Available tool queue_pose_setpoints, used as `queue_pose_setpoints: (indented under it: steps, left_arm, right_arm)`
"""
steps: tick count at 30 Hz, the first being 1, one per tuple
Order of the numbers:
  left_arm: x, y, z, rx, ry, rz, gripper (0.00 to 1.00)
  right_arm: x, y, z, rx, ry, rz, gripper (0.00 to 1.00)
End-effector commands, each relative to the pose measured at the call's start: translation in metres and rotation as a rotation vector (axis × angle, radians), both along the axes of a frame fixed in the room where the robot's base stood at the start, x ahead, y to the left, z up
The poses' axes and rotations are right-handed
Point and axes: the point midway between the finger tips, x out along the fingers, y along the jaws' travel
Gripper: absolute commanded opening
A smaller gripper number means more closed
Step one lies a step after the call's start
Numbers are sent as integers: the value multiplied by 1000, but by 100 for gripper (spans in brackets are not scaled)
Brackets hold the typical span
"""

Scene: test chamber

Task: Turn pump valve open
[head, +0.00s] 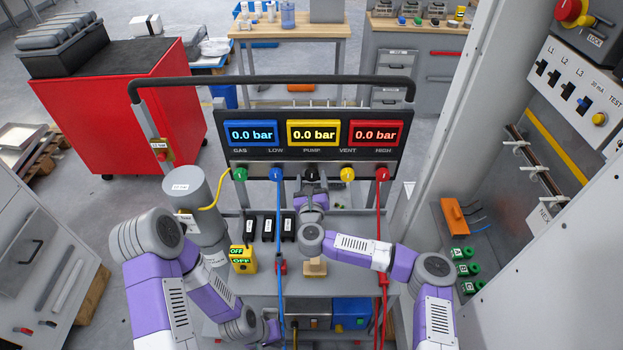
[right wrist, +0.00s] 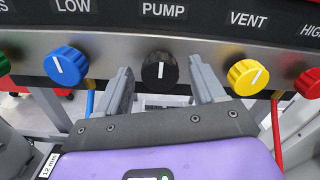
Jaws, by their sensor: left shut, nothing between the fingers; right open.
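The pump valve is a black knob (right wrist: 160,71) under the PUMP label on the panel front. Its white mark points straight up in the right wrist view. My right gripper (right wrist: 161,80) is open, with one finger on each side of the knob and a visible gap to each. In the head view my right gripper (head: 312,183) partly covers the black knob (head: 311,172). My left gripper (head: 271,334) is low in front of the cart, shut and empty; its fingertips are hard to make out.
A blue knob (right wrist: 66,65) and a yellow knob (right wrist: 247,76) flank the black one. Blue hose (head: 278,230) and red hose (head: 380,230) hang from the panel. Three displays read 0.0 bar. A grey cylinder (head: 186,192) stands left; a cabinet (head: 560,130) is right.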

Motion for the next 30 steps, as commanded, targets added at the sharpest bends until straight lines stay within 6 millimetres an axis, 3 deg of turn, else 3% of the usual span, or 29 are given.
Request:
queue_pose_setpoints:
  steps: [13, 24, 30]
  left_arm:
    - [0, 0, -1, 0, 0, 0, 0]
    - [0, 0, -1, 0, 0, 0, 0]
    - [0, 0, 0, 0, 0, 0, 0]
  right_arm:
    - [10, 0, 0, 0, 1, 2, 67]
    - [10, 0, 0, -1, 1, 2, 13]
    - [10, 0, 0, -17, 0, 2, 13]
